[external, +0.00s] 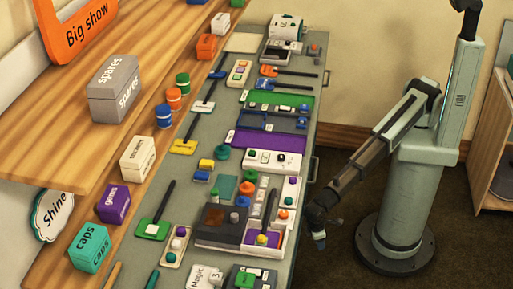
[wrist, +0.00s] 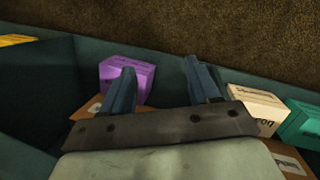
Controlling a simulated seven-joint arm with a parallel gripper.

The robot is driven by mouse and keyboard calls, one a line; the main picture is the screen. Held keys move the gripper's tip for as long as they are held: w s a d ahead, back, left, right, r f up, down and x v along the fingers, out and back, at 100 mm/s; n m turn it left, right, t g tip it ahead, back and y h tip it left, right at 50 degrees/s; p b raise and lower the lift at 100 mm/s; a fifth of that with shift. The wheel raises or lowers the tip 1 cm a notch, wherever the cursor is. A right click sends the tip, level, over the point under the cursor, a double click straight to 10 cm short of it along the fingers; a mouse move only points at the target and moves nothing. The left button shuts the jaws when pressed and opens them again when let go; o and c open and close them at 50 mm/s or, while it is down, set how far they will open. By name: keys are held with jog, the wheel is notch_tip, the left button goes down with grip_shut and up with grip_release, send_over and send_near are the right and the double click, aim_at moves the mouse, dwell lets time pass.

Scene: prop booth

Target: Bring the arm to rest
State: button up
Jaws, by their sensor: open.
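My gripper (external: 318,240) hangs low off the right edge of the bench, at the end of my downward-sloping arm, in front of my pale green column. In the wrist view its two blue fingers (wrist: 163,72) stand apart with nothing clamped between them. A purple box (wrist: 130,76) shows just behind the left finger, and a cream box (wrist: 256,108) shows beyond the right finger. Whether the fingers touch either box cannot be told. In the external view the fingertips are small and dark.
The long grey-green bench (external: 222,152) is crowded with trays, blocks and tools. A wooden shelf (external: 60,130) holds labelled boxes on the left. Brown carpet (external: 345,90) lies right of the bench. In the wrist view, a teal box (wrist: 305,126) is at the right edge.

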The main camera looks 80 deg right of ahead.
jog(key=s+d+f+g+y, duration=0.15)
jog(key=d+f, duration=0.35)
jog(key=d, duration=0.7)
jog(key=s+d+f+g+y, duration=0.1)
jog(key=s+d+f, duration=0.3)
jog(key=d, duration=0.8)
jog(key=s+d+f+g+y, duration=0.1)
jog(key=d+f, duration=0.5)
jog(key=d, duration=0.6)
jog(key=s+d+f+m+g, duration=0.1)
jog(key=s+d+m, duration=0.1)
jog(key=s+d, duration=0.4)
jog(key=s+d+f+m, duration=0.1)
jog(key=s+d, duration=0.5)
jog(key=d, duration=0.7)
jog(key=shift+s+d+f+m+g+h, duration=0.3)
jog(key=shift+s+d+m+g+h, duration=0.05)
jog(key=shift+s+m, duration=0.05)
